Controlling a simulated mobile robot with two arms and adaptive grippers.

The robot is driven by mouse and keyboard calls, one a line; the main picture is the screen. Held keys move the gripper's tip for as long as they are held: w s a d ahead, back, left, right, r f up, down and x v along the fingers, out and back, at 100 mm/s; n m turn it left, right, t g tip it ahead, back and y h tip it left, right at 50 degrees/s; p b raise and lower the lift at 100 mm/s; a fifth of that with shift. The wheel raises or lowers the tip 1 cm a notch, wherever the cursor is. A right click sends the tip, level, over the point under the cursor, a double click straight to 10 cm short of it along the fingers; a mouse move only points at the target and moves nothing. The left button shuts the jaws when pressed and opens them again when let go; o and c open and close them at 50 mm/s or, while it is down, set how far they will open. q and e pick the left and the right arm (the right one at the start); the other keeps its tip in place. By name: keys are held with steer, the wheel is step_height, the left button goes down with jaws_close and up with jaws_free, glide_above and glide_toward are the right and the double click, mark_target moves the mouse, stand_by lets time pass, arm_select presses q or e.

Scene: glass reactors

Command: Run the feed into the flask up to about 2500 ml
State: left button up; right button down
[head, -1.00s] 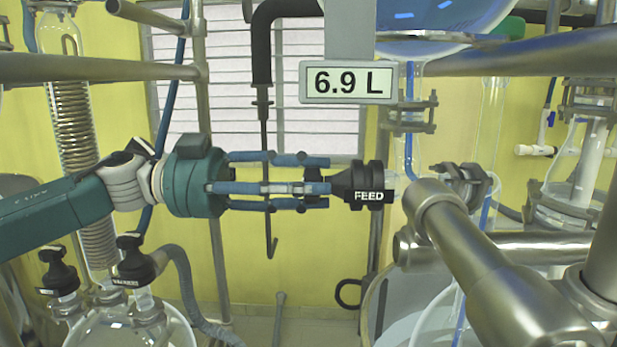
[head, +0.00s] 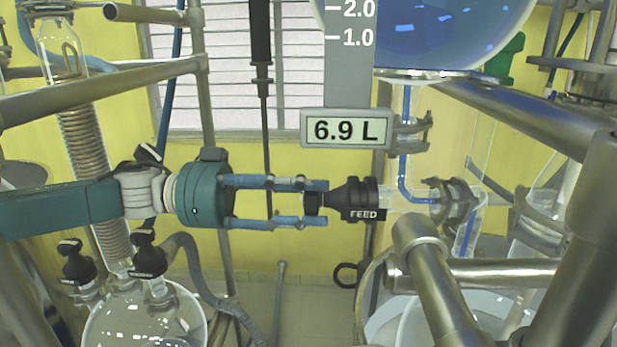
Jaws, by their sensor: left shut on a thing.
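The black FEED valve knob (head: 357,199) sits at the left end of a glass valve body, below the display. My left gripper (head: 318,202) reaches in from the left and is shut on the narrow end of this knob. The feed vessel (head: 430,35) with blue liquid is at the top, with 2.0 and 1.0 marks beside it. The display (head: 345,129) reads 6.9 L. Blue liquid shows in the feed tube (head: 404,150) and in the bent outlet (head: 468,232). A large glass vessel (head: 420,325) shows partly at the bottom, behind metal pipes; its level cannot be read. My right gripper is not in view.
Metal frame bars (head: 475,272) cross the right side close to the valve. A smaller flask (head: 143,322) with black caps stands at bottom left, under a coil condenser (head: 85,150). A grey hose (head: 205,290) curves beside it.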

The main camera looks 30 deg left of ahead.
arm_select(q)
steer(key=shift+w+a+r+n+p, duration=0.15)
steer(key=shift+r+n+p, duration=0.3)
steer(key=shift+n+p, duration=0.6)
steer(key=o, duration=1)
steer(key=shift+o, duration=0.8)
steer(key=shift+f, duration=0.2)
steer(key=shift+a, duration=0.2)
steer(key=v, duration=1.1)
steer(key=shift+s+a, duration=0.25)
